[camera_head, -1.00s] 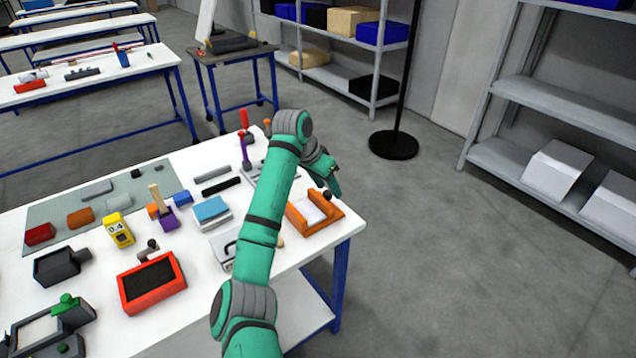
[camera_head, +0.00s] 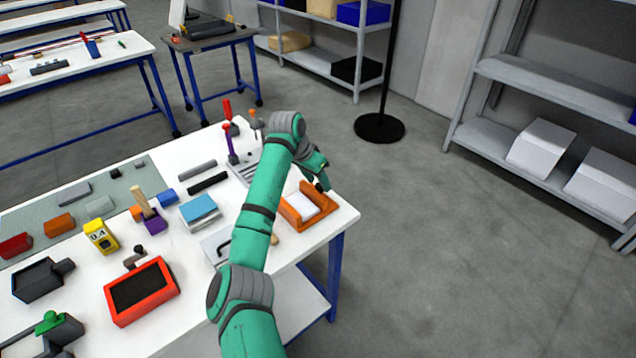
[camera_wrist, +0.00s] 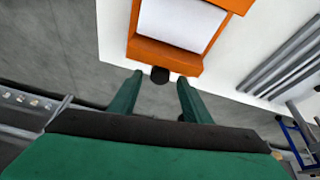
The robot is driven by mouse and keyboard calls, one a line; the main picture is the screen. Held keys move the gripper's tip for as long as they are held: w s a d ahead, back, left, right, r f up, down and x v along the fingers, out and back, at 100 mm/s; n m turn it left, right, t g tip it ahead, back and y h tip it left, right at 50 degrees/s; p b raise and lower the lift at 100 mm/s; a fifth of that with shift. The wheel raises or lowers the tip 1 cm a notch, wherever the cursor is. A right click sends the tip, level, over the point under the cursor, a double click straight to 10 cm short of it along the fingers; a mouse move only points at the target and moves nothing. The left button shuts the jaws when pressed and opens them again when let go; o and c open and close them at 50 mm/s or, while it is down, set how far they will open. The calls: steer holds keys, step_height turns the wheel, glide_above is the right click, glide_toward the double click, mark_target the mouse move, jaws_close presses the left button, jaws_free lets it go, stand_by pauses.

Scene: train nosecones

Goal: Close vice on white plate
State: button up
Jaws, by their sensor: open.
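The orange vice (camera_head: 309,206) stands near the right end of the white table, with the white plate (camera_head: 301,205) lying between its sides. In the wrist view the vice (camera_wrist: 196,65) and the plate (camera_wrist: 175,22) fill the upper middle. The vice's black knob (camera_wrist: 160,75) sticks out of its near side. My gripper (camera_wrist: 153,80) is open, with one green finger on each side of the knob. I cannot tell whether either finger touches it. In the head view my gripper (camera_head: 322,178) is at the knob end of the vice, partly hidden by my wrist.
The white table (camera_head: 190,255) holds a red tray (camera_head: 142,291), a yellow block marked 0.4 (camera_head: 100,236), a blue-topped box (camera_head: 199,211) and dark bars (camera_head: 207,183). The vice is close to the table's edge. Open floor (camera_head: 450,260) lies to the right.

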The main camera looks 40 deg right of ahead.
steer(key=shift+x, duration=0.75)
steer(key=shift+c, duration=0.6)
steer(key=c, duration=0.9)
steer(key=m, duration=0.2)
steer(key=m+g, duration=0.1)
steer(key=m, duration=0.1)
steer(key=shift+w+r+g, duration=0.1)
steer(key=shift+w+g, duration=0.05)
steer(key=shift+g, duration=0.15)
steer(key=shift+d, duration=0.1)
